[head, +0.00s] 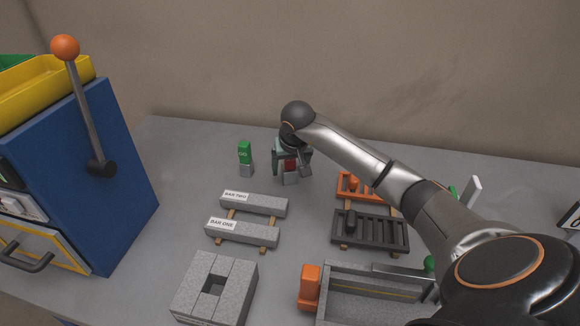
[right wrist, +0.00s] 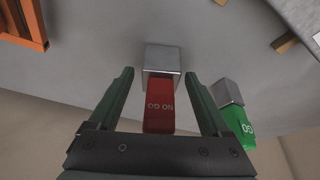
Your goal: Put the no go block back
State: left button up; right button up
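The no go block, red with a grey metal end, stands on the grey table near the back in the head view (head: 290,166). In the right wrist view it (right wrist: 160,115) lies between the fingers of my right gripper (right wrist: 160,78), with a visible gap on each side. My right gripper (head: 292,160) is open, pointing down over the block, and partly covers it in the head view. The green go block (head: 245,154) stands to its left; it also shows in the right wrist view (right wrist: 235,118). My left gripper is not in view.
Grey bars labelled BAR TWO (head: 262,205) and BAR ONE (head: 245,231) lie on wooden strips in front. An orange rack (head: 350,184) and a black slotted rack (head: 368,232) are right of them. A blue machine (head: 95,190) stands left. A grey block with a square hole (head: 235,285) is at the front.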

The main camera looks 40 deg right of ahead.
jog(key=shift+s+r, duration=0.1)
jog(key=shift+r, duration=0.3)
jog(key=v, duration=1.1)
jog(key=shift+r, duration=0.25)
